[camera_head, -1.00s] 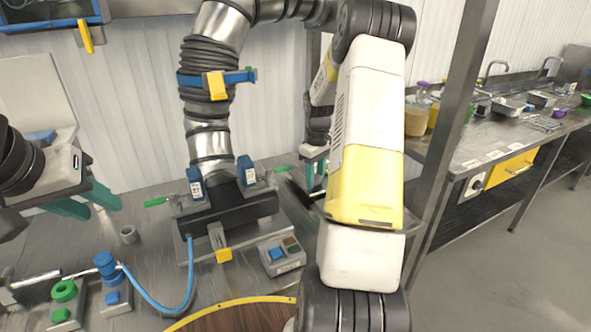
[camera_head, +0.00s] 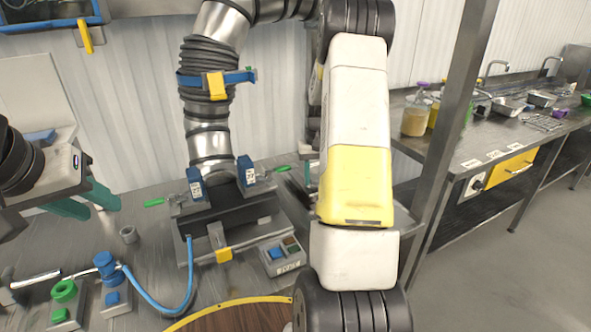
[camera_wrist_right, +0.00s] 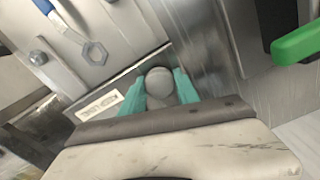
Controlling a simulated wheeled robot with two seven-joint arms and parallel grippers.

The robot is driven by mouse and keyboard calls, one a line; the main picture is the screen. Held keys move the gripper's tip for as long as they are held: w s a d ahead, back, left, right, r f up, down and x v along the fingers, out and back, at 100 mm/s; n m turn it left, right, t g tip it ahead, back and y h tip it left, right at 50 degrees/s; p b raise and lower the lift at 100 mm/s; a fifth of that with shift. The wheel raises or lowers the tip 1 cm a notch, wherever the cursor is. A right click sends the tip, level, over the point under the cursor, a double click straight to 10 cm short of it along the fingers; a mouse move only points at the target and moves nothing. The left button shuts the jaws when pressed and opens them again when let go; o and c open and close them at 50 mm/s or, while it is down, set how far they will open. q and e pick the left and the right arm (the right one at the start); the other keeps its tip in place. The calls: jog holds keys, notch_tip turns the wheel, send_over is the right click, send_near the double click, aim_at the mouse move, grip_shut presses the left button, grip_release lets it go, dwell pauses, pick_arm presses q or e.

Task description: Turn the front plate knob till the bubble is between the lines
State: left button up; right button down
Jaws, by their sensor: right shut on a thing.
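In the right wrist view my right gripper (camera_wrist_right: 160,92) has its two teal fingers closed on the sides of a round grey knob (camera_wrist_right: 159,82). The knob stands at a metal plate with a white label (camera_wrist_right: 99,105), whose text is hard to read. No bubble or lines can be made out in either view. In the head view my right arm hides my right gripper and the knob. My left gripper (camera_head: 92,202) is at the left, its teal fingers apart and empty, above the steel table.
In the head view a clamped duct base (camera_head: 232,212), a button box (camera_head: 283,258) and a blue hose (camera_head: 165,309) occupy the table. A steel post (camera_head: 452,130) stands right of my arm.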

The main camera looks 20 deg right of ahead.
jog(key=shift+r, duration=0.1)
dwell(0.4)
jog(key=c, duration=0.9)
grip_release()
jog(key=shift+r, duration=3.85)
